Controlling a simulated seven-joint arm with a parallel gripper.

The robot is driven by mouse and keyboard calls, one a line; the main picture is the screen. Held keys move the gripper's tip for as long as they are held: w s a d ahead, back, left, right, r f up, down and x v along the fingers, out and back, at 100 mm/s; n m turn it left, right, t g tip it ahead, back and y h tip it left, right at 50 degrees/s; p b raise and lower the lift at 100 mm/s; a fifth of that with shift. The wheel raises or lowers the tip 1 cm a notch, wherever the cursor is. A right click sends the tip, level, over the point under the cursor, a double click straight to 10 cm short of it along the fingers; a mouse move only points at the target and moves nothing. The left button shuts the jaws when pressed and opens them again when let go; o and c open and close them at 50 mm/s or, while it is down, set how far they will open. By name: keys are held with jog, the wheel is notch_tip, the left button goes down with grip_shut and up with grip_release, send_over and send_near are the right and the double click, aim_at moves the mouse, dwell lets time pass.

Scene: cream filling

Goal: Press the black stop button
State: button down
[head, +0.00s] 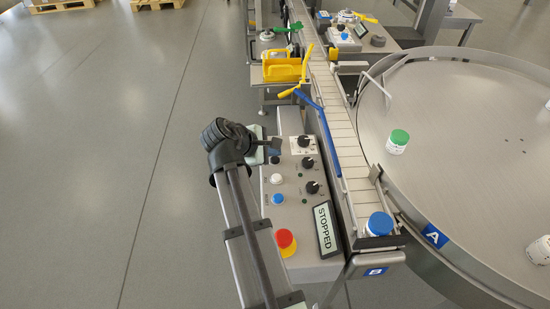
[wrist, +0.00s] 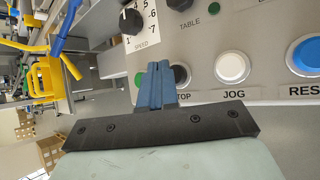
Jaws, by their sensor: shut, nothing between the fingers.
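The black stop button (wrist: 181,75) is on the grey control panel (wrist: 270,30). In the wrist view it shows just right of my fingertips, which partly cover it and its label, leaving "TOP" readable. My gripper (wrist: 160,68) is shut and empty, its two blue-grey fingers together and pointing at the panel beside the button. I cannot tell whether the tips touch anything. In the head view my gripper (head: 275,146) is over the panel's left edge, just beyond the white button. The panel display (head: 325,229) reads STOPPED.
The white JOG button (wrist: 232,67) and blue reset button (wrist: 307,55) sit right of the stop button in the wrist view. A speed knob (wrist: 130,21) is close to the fingers. A red emergency button (head: 286,241) is nearer. The conveyor (head: 345,145) runs along the panel's right.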

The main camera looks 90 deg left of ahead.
aim_at(273, 161)
jog(key=shift+r, duration=0.15)
jog(key=shift+r, duration=2.5)
